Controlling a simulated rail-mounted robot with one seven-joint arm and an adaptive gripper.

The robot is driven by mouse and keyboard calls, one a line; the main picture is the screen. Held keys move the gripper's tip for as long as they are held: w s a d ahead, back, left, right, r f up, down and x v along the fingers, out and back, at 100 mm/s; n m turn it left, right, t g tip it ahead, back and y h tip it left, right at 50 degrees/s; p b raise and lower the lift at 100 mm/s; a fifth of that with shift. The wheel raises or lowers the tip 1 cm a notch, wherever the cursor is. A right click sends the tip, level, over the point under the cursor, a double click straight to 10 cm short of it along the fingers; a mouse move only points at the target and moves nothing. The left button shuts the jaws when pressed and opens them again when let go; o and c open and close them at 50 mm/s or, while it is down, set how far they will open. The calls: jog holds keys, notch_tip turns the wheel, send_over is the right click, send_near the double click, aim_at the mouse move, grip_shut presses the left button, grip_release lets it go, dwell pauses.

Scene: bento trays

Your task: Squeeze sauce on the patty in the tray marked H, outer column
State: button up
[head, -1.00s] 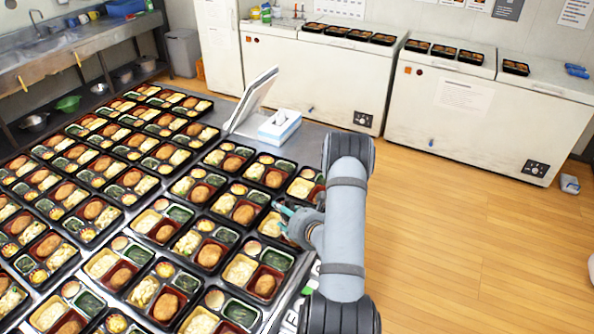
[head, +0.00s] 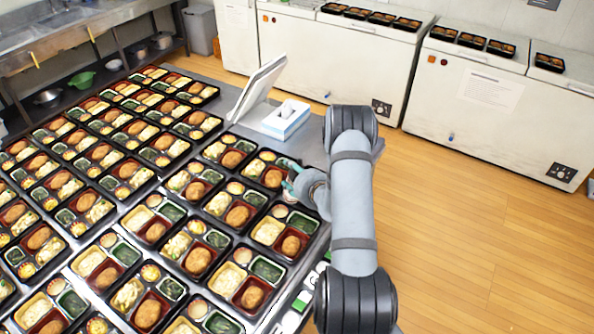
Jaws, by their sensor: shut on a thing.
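My gripper (head: 296,182) is low over the right-hand edge of the tray field, at the end of my grey arm. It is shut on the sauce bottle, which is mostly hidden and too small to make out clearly. The outer column of black bento trays runs along the table's right edge. One outer tray (head: 305,257) just below my gripper holds a brown patty (head: 291,245) in a red compartment. A nearer outer tray (head: 228,300) holds another patty (head: 252,298). Part of the tray beside my gripper is covered by it. I cannot read an H mark on any tray.
Many filled trays stand close together over the steel table. A tissue box (head: 285,120) and a tilted white panel (head: 257,88) stand beyond the outer trays. White and green cards (head: 303,300) lie along the right edge. Open wooden floor (head: 470,230) is to the right.

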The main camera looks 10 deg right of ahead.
jog(key=shift+s+m+y, duration=0.1)
jog(key=shift+m+y, duration=1)
jog(key=shift+m, duration=0.1)
jog(key=shift+a+f+m+y+b, duration=0.15)
jog(key=shift+a+m+y+b, duration=0.05)
jog(key=shift+m+y+b, duration=0.45)
jog(key=m+y+b, duration=0.1)
jog(key=d+m+y+b, duration=0.1)
jog(key=m+b, duration=0.1)
jog(key=shift+w+d+f, duration=0.1)
jog(key=shift+w, duration=0.1)
jog(key=m+b, duration=0.1)
jog(key=d+m+t+y+b, duration=0.1)
jog(key=m+t+y+b, duration=0.1)
jog(key=m+b, duration=0.1)
jog(key=shift+w+d+r, duration=0.1)
jog(key=shift+d+r, duration=0.1)
jog(key=shift+r, duration=0.05)
jog(key=d+f+m+t+b, duration=0.3)
jog(key=f+m+b, duration=0.2)
jog(key=b, duration=0.6)
jog(key=shift+w+d+m+y, duration=0.25)
jog(key=shift+w+m+y, duration=0.2)
jog(key=shift+m, duration=0.8)
jog(key=shift+o, duration=0.6)
jog(key=shift+c, duration=0.7)
